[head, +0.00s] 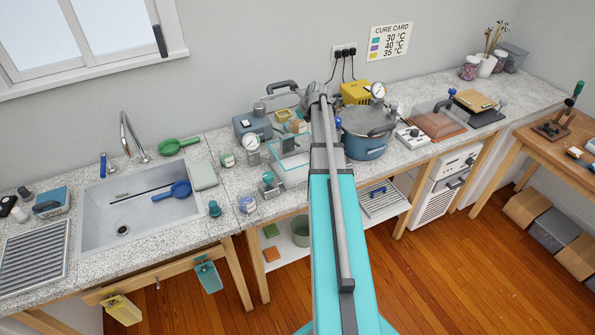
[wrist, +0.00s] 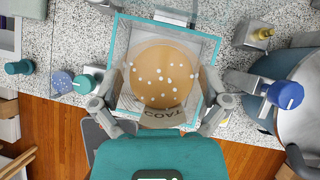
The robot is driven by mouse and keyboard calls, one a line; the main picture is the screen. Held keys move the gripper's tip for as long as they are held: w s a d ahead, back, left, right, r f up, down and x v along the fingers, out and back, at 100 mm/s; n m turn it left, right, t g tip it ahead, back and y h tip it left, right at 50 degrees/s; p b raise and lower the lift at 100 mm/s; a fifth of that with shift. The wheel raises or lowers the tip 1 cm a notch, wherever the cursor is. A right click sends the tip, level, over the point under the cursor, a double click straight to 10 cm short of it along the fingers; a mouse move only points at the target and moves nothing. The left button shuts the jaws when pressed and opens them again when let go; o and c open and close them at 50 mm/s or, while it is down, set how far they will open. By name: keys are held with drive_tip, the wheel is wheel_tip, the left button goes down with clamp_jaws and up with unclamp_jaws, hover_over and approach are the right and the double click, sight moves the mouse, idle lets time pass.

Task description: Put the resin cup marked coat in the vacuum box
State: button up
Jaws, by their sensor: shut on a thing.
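In the wrist view the resin cup marked coat (wrist: 162,75) shows from above, filled with orange-tan resin dotted with white bubbles. Its COAT label faces my palm and reads upside down. My gripper (wrist: 163,92) is shut on the cup, one finger at each side. The cup lies within the teal-edged outline of the clear vacuum box (wrist: 208,50); I cannot tell its height above the box floor. In the head view the vacuum box (head: 289,160) stands on the counter, partly behind my arm; my gripper and the cup are not clearly visible there.
A blue pressure pot (head: 366,142) stands just right of the box. A gauge (head: 253,142) and a teal-capped valve (head: 268,180) stand at its left. Small jars (head: 247,204) sit near the front edge, beside the sink (head: 140,200).

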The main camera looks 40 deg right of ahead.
wheel_tip(320, 180, down, 10)
drive_tip(key=s+n+y+b, duration=0.1)
drive_tip(key=n+b, duration=0.3)
drive_tip(key=b, duration=0.5)
drive_tip(key=shift+a+g+y, duration=0.3)
drive_tip(key=shift+a+y, duration=0.15)
drive_tip(key=shift+y, duration=0.25)
drive_tip(key=shift+r, duration=0.15)
drive_tip(key=shift+b, duration=0.3)
drive_tip(key=b, duration=0.6)
approach(291, 167)
drive_tip(key=w, duration=0.2)
drive_tip(key=shift+w+a+r, duration=0.1)
drive_tip(key=shift+w+a, duration=0.15)
drive_tip(key=shift+a, duration=0.15)
drive_tip(key=shift+f+b, duration=1.9)
drive_tip(key=shift+b, duration=0.05)
drive_tip(key=shift+f, duration=0.15)
